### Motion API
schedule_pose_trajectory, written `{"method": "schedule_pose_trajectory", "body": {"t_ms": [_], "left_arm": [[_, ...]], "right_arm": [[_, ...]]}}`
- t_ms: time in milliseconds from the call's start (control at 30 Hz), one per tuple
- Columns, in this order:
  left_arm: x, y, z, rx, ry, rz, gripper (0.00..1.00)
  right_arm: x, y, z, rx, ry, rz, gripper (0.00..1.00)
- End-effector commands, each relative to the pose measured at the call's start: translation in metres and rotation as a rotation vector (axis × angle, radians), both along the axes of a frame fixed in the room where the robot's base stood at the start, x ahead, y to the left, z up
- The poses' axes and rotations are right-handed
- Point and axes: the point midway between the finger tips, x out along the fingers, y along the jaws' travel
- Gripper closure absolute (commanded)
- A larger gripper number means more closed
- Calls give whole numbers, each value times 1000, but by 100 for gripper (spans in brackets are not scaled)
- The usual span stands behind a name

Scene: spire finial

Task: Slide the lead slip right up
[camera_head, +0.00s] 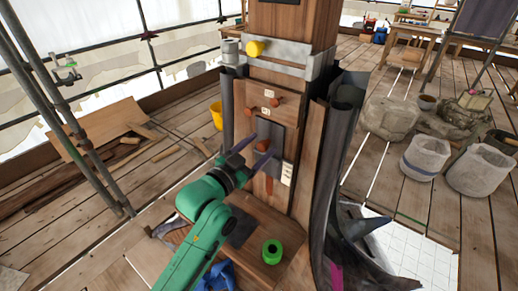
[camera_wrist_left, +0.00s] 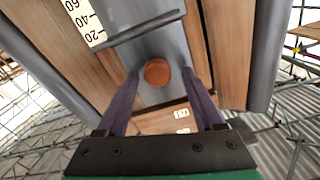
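The lead slip (camera_head: 275,130) is a dark grey plate lying against the front of the wooden spire post. A round reddish-brown knob (camera_head: 263,146) stands out from it. My left gripper (camera_head: 263,147) reaches in from the lower left, its two purple fingers on either side of the knob. In the left wrist view the knob (camera_wrist_left: 157,72) sits between the fingertips, with a gap visible on each side, so the gripper is open. A white scale (camera_wrist_left: 82,22) marked 20, 40, 60 lies beside the slip. My right gripper is not in view.
Two reddish pegs (camera_head: 277,99) with small labels are above the slip. A yellow knob (camera_head: 255,48) is on the metal band higher up. A green ring (camera_head: 272,252) lies on the wooden ledge below. Dark curved sheeting (camera_head: 335,170) flanks the post's right side.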

Motion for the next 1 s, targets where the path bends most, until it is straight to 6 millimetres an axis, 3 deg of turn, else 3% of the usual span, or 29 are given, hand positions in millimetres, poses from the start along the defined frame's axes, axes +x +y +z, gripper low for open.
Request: {"method": "schedule_pose_trajectory", "body": {"t_ms": [367,733,833,1000], "left_arm": [[-11,9,-6,5,6,1,31],[-94,67,-11,7,7,-2,31],[-106,78,1,7,15,6,31],[-117,85,0,3,6,1,31]], "right_arm": [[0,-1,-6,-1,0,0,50],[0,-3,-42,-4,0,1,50],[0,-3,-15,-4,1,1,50],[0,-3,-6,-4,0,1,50]]}}
